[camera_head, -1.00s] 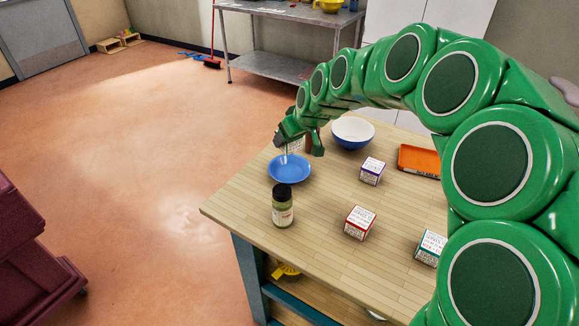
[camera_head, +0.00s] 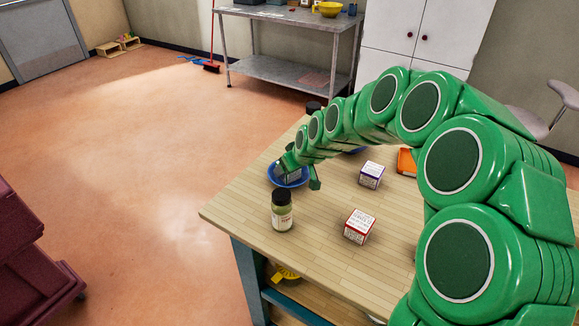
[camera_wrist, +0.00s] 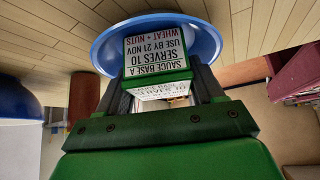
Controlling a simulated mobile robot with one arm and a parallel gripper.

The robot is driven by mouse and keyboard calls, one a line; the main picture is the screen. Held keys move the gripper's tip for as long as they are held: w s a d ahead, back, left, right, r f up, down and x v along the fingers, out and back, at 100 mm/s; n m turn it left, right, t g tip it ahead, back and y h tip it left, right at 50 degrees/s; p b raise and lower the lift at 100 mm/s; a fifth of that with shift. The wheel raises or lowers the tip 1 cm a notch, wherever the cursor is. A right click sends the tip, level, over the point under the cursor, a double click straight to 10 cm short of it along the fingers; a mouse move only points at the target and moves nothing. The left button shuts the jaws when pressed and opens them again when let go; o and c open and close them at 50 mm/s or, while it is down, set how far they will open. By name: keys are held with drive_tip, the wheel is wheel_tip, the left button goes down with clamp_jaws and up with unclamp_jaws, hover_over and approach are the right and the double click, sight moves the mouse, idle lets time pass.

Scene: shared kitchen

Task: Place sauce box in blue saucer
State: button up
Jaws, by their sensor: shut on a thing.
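My gripper (camera_head: 301,178) is shut on the sauce box (camera_wrist: 155,58), a small white box with printed text reading "sauce base A" upside down in the wrist view. The blue saucer (camera_head: 274,178) sits on the table's far left part; its rim also shows behind the box in the wrist view (camera_wrist: 213,42). The box is over or within the saucer's outline. My fingers partly hide it in the head view, and I cannot tell whether its underside touches the saucer.
A green jar with a black lid (camera_head: 282,212) stands close in front of the saucer. A purple-marked box (camera_head: 371,175) and a red-marked box (camera_head: 359,227) stand to the right.

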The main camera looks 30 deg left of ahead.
drive_tip(key=shift+f, duration=0.1)
drive_tip(key=o, duration=1)
drive_tip(key=v, duration=1.2)
drive_tip(key=shift+w, duration=0.1)
